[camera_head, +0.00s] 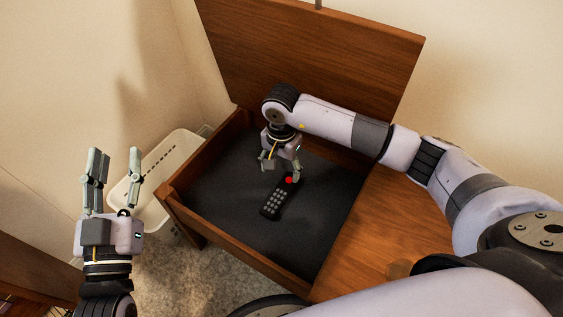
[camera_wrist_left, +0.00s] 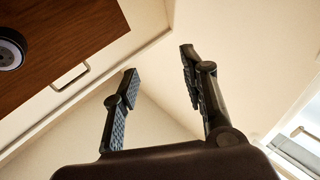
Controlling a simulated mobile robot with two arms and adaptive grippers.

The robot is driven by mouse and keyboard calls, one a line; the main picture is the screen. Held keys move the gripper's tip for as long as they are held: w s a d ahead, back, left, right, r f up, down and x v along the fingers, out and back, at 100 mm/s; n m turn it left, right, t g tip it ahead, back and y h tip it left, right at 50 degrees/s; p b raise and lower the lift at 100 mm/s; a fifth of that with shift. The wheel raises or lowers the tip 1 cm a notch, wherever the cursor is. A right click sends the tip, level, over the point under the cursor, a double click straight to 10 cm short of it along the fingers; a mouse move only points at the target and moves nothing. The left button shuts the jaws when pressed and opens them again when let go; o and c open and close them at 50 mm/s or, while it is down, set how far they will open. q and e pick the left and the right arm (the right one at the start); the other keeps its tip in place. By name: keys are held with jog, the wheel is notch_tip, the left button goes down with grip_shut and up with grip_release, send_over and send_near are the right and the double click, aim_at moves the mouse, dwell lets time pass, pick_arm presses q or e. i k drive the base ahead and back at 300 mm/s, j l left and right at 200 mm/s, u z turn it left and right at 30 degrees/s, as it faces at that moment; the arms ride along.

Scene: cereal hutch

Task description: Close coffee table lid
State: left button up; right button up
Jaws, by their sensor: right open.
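The coffee table lid (camera_head: 330,60) is a brown wooden panel standing raised at the back of the table. The open compartment (camera_head: 225,185) below it has a dark lining and wooden walls. A black remote (camera_head: 272,204) with a red button lies inside. My right gripper (camera_head: 280,168) points down over the compartment, open, just above the far end of the remote; whether it touches the remote I cannot tell. My left gripper (camera_head: 115,155) is open and empty, pointing up, left of the table; its spread fingers also show in the left wrist view (camera_wrist_left: 160,85).
A cream basket (camera_head: 160,165) stands on the floor left of the table, behind my left gripper. The fixed wooden tabletop (camera_head: 385,235) lies right of the compartment, under my right arm. A wooden furniture edge (camera_head: 35,265) is at the lower left. Walls stand close behind.

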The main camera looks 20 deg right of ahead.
aim_at(357, 65)
jog(key=k+j, duration=0.25)
jog(key=k, duration=0.2)
jog(key=k+j, duration=0.25)
jog(key=k, duration=0.25)
